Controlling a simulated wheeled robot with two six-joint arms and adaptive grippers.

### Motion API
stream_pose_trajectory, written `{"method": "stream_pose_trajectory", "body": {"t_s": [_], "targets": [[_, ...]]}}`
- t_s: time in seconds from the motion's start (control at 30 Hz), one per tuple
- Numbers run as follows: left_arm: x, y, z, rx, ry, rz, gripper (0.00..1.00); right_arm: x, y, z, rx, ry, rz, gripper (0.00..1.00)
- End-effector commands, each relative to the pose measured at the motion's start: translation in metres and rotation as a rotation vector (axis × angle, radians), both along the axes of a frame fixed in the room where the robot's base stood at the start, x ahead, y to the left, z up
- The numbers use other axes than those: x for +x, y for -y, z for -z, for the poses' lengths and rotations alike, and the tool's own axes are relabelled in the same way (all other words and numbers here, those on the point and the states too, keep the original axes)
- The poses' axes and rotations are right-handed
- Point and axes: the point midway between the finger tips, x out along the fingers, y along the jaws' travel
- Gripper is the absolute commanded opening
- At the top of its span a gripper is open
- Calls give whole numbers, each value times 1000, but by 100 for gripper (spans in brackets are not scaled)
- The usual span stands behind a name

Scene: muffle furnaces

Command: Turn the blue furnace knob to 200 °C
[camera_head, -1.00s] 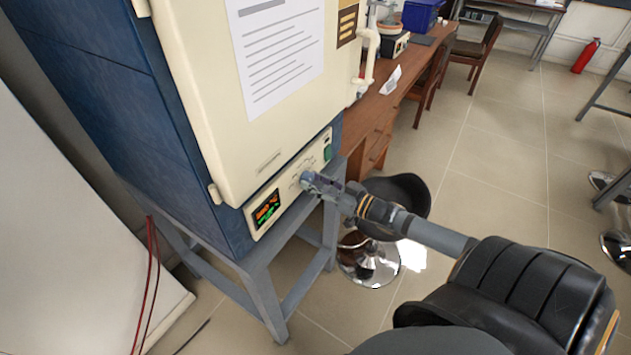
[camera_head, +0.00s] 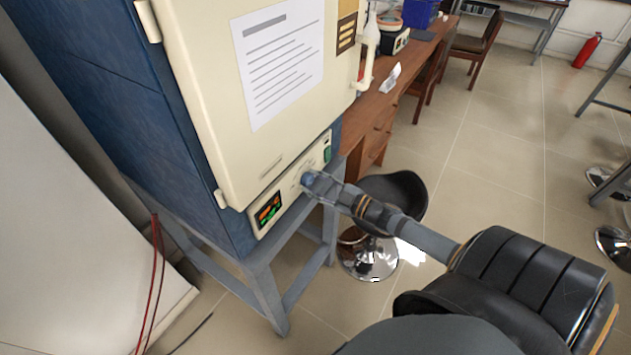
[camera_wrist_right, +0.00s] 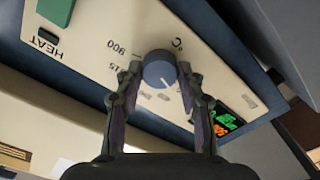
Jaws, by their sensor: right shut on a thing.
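The blue furnace (camera_head: 105,110) with a cream door (camera_head: 215,90) stands on a grey stand at the left. Its lower panel carries the blue knob, a lit display (camera_head: 269,209) and a green switch. My right gripper (camera_wrist_right: 158,78) is shut on the knob, one finger on each side. My left gripper is not in view.
A wooden desk (camera_head: 385,115) with items on it stands behind the furnace. A black stool (camera_head: 392,195) is behind my right arm. Red cables (camera_head: 156,270) hang at the lower left. Open tiled floor lies to the right.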

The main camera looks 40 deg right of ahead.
Motion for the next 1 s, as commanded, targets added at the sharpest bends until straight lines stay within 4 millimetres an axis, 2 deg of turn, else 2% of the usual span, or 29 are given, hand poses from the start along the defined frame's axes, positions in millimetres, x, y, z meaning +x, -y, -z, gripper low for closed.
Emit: {"method": "stream_pose_trajectory", "body": {"t_s": [0.3,0.73,0.77,0.9,1.0], "targets": [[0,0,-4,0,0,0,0,0,0,1,-71,28,1,7],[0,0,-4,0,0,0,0,0,0,1,-78,30,0,7],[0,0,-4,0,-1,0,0,0,0,1,-78,30,0,41],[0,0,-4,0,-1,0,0,0,0,1,-78,30,0,60],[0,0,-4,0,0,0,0,0,0,1,-77,31,1,62]]}}
